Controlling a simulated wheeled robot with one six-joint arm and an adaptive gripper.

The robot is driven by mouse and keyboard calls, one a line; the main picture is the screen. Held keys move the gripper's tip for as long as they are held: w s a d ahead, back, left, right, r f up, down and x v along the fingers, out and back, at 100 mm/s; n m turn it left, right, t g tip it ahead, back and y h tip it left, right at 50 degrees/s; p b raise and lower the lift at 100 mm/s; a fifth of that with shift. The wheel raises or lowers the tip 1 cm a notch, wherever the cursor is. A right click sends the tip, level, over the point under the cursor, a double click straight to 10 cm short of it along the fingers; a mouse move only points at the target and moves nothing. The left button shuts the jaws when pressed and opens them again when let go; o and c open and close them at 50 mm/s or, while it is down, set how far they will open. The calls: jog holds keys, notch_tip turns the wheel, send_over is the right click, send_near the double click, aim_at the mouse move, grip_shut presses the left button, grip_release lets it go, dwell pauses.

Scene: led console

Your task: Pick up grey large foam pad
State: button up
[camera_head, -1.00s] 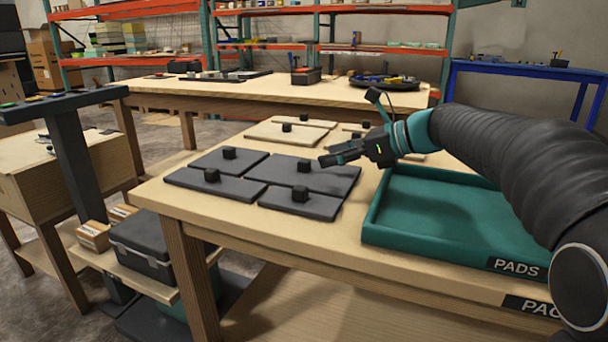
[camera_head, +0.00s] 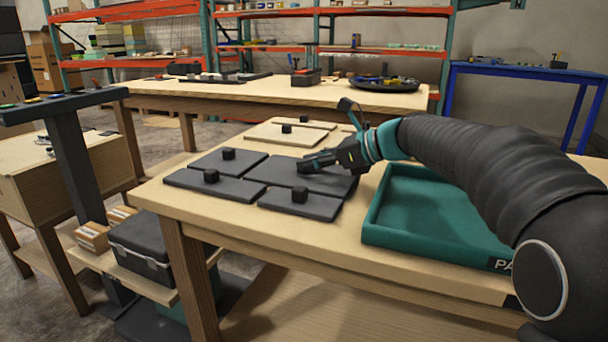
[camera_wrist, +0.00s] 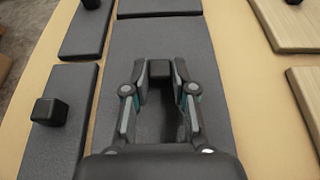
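A grey large foam pad (camera_head: 272,170) with a black cube knob lies at the back right of a group of grey pads on the wooden table. In the wrist view this pad (camera_wrist: 120,110) fills the middle, with its knob (camera_wrist: 160,71) showing between my fingertips. My gripper (camera_head: 304,166) is low over the pad, its tips at the knob, which it mostly hides in the head view. In the wrist view my gripper (camera_wrist: 161,68) has its two fingers apart, one on each side of the knob. I cannot tell whether they touch it.
Other grey pads with knobs lie close by, such as the front right one (camera_head: 320,207) and the front left one (camera_head: 190,181). Beige pads (camera_head: 275,134) lie behind. A green tray (camera_head: 375,235) marked for pads, empty where visible, stands to the right.

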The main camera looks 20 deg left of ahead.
aim_at(312, 173)
grip_shut()
jog(key=shift+r, duration=0.1)
jog(key=shift+r, duration=0.6)
notch_tip(312, 173, up, 3)
jog(key=shift+f+p, duration=0.1)
jog(key=shift+p, duration=0.45)
jog(key=w+a+r+p, duration=0.1)
jog(key=w+r+p, duration=0.1)
jog(key=w, duration=0.3)
jog(key=w+r+p, duration=0.1)
jog(key=w+r, duration=0.3)
jog(key=w, duration=0.2)
jog(key=shift+w+a+r+p, duration=0.25)
jog(key=shift+a+r+p, duration=0.1)
jog(key=shift+a+p, duration=0.05)
